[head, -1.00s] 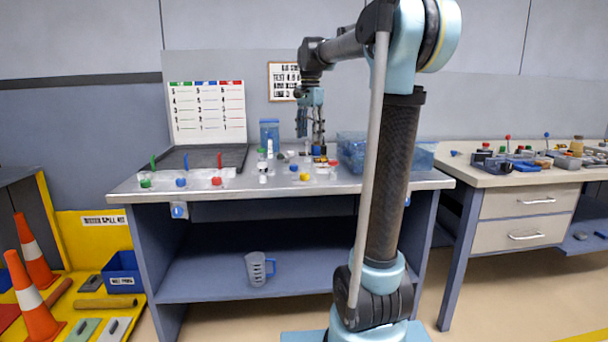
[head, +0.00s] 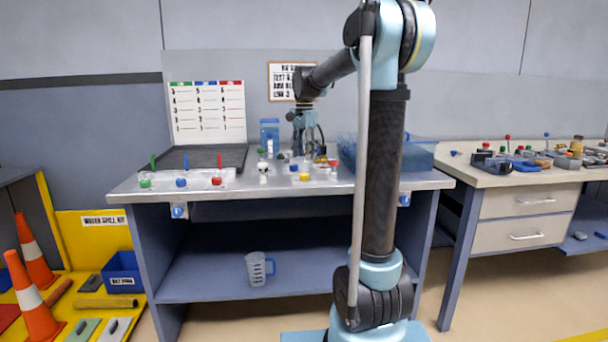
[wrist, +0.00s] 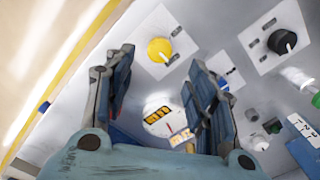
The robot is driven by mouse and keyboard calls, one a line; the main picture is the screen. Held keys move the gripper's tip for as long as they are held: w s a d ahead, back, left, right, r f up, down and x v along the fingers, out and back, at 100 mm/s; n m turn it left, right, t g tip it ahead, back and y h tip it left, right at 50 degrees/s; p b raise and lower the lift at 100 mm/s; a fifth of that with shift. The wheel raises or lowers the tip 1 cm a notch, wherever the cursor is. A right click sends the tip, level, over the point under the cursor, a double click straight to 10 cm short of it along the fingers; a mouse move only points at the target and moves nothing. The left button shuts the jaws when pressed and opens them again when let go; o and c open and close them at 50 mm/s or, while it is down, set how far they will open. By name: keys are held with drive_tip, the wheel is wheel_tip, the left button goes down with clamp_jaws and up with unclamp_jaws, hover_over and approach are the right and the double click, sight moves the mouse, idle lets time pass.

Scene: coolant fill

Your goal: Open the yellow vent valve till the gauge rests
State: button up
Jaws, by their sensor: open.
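The yellow valve knob (wrist: 158,50) sits on a square white plate in the wrist view, with a pale pointer mark on it. In the head view the yellow knob (head: 304,177) is near the bench's front edge. My gripper (wrist: 160,68) is open, its two fingers spread with the knob showing between and beyond their tips, apart from it. In the head view my gripper (head: 306,143) hangs over the bench, behind the knob.
A black knob (wrist: 281,42) on its own plate is to the right in the wrist view. A blue clear bin (head: 400,156) stands at the bench's right. Green, blue and red valves line the left front. A measuring jug (head: 259,269) is on the lower shelf.

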sight(304, 173)
wheel_tip(304, 173, down, 8)
idle(0.4)
drive_tip(key=c, duration=1.1)
